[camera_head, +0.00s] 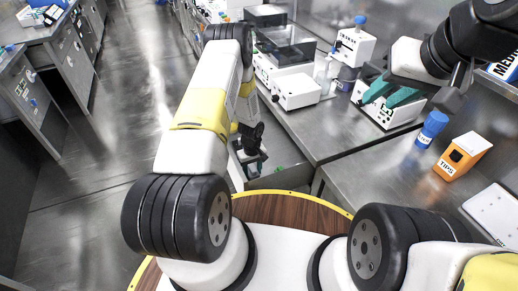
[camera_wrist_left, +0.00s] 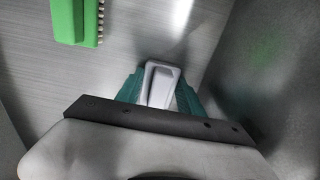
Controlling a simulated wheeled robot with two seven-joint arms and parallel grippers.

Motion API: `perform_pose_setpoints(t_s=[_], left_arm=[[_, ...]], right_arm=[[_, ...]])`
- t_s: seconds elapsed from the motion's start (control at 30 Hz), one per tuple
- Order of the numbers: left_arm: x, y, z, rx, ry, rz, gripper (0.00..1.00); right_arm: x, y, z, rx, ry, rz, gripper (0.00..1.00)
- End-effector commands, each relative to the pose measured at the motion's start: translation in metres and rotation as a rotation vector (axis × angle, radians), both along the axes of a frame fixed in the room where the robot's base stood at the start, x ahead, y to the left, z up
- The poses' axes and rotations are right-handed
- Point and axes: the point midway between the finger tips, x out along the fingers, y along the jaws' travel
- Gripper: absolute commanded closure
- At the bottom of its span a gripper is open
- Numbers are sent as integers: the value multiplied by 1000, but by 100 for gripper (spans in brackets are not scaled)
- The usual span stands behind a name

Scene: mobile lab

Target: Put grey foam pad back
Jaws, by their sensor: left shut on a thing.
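My left gripper (camera_head: 250,160) reaches down beside the front of the bench, low and close to my base. In the left wrist view its teal fingers (camera_wrist_left: 160,95) are shut on a small pale grey block, which looks like the grey foam pad (camera_wrist_left: 161,80). A grey metal surface lies beyond it; I cannot tell whether the pad touches it. In the head view the pad is not clear. My right gripper (camera_head: 392,95) is above the bench at the right, its teal fingers apart, in front of a white device.
A green toothed object (camera_wrist_left: 75,22) lies on the metal surface near the pad. The floor (camera_head: 110,130) at left is clear.

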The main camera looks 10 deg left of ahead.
Motion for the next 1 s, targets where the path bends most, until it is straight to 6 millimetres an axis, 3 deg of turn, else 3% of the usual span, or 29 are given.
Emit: perform_pose_setpoints(t_s=[0.13, 0.17, 0.23, 0.67, 1.0], left_arm=[[0, 0, -4, 0, 1, 0, 100], [0, 0, -3, -1, 1, 0, 50], [0, 0, -3, -1, 1, 0, 36], [0, 0, 5, 0, 0, -1, 34], [1, 0, 72, 0, -4, -1, 34]], right_arm=[[0, 0, 0, 0, 0, 0, 66], [0, 0, 0, 0, 0, 0, 66], [0, 0, 0, 0, 0, 0, 66], [0, 0, 0, 0, 0, 0, 66], [0, 0, 0, 0, 0, 0, 66]])
